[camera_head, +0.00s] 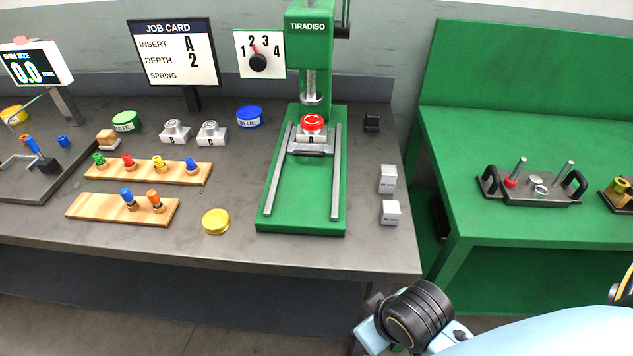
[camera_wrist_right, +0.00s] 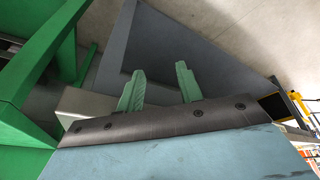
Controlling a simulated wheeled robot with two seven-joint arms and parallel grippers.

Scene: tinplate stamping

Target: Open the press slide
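The green press (camera_head: 307,205), marked TIRADISO, stands on the grey bench with two metal rails on its base. Its slide (camera_head: 311,151), with a dark bar at the front, sits at the back end of the rails, under the ram (camera_head: 312,90). On the slide is a grey insert marked A with a red round piece (camera_head: 313,122) on top. My right arm comes in at the lower right of the head view, in front of the bench and away from the press. In the right wrist view, my right gripper (camera_wrist_right: 160,88) has its green fingers apart with nothing between them. My left gripper is out of view.
Left of the press are inserts B (camera_head: 174,133) and C (camera_head: 211,135), wooden peg racks (camera_head: 90,207) and colored tins. Two white blocks (camera_head: 389,212) lie right of it. The green table (camera_head: 520,225) holds a tooling plate. The press base between the rails is clear.

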